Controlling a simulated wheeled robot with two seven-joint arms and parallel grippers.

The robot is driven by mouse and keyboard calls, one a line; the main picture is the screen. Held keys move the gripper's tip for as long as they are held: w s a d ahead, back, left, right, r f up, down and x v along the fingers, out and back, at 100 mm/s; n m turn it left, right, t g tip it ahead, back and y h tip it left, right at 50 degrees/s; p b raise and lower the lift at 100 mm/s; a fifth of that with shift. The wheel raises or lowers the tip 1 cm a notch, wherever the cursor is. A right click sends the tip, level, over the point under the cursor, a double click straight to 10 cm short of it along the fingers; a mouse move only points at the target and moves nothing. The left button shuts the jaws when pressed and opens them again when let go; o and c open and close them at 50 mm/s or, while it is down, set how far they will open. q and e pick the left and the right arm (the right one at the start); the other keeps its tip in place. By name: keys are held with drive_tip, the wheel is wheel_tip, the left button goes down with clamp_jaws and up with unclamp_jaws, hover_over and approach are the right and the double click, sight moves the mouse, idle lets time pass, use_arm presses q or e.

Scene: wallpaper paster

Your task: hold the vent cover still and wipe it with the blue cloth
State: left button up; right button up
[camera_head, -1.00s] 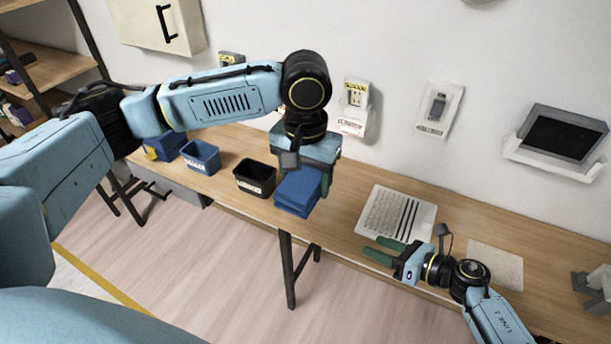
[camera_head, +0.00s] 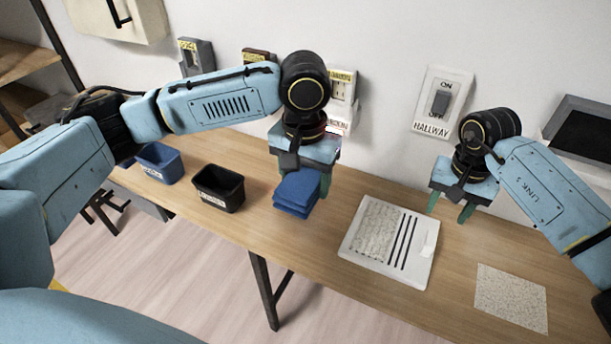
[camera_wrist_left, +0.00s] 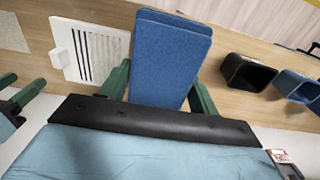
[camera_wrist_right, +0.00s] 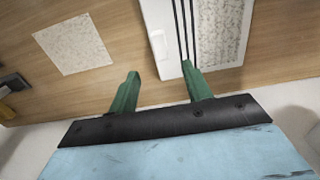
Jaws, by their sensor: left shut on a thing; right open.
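The vent cover (camera_head: 424,252) is a white plate with dark slots and a speckled grey patch, lying flat on the table. It also shows in the left wrist view (camera_wrist_left: 112,37) and the right wrist view (camera_wrist_right: 160,66). My left gripper (camera_head: 308,182) is shut on the folded blue cloth (camera_head: 297,194), left of the cover; the cloth hangs between the green fingers in the left wrist view (camera_wrist_left: 170,60). My right gripper (camera_head: 449,207) is open and empty above the table by the cover's right edge. Its fingers (camera_wrist_right: 160,88) point at that edge; I cannot tell whether one touches it.
A speckled square sheet (camera_head: 511,298) lies on the table to the right. A black bin (camera_head: 218,190) and a blue bin (camera_head: 158,163) stand left of the cloth. A hallway switch (camera_head: 440,100) and other plates are on the wall behind. Bare table lies in front of the cloth.

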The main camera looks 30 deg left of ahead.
sight(432, 238)
use_arm(q)
drive_tip(key=shift+w+f, duration=0.15)
drive_tip(key=shift+f, duration=0.1)
wheel_tip(432, 238, down, 6)
drive_tip(key=b, duration=0.6)
drive_tip(key=shift+f+b, duration=0.25)
drive_tip(key=shift+b, duration=0.1)
use_arm(e)
wheel_tip(432, 238, down, 12)
drive_tip(key=shift+f, duration=0.1)
clamp_jaws()
unclamp_jaws()
use_arm(q)
drive_tip(key=shift+r, duration=0.1)
use_arm(e)
drive_tip(key=shift+r, duration=0.2)
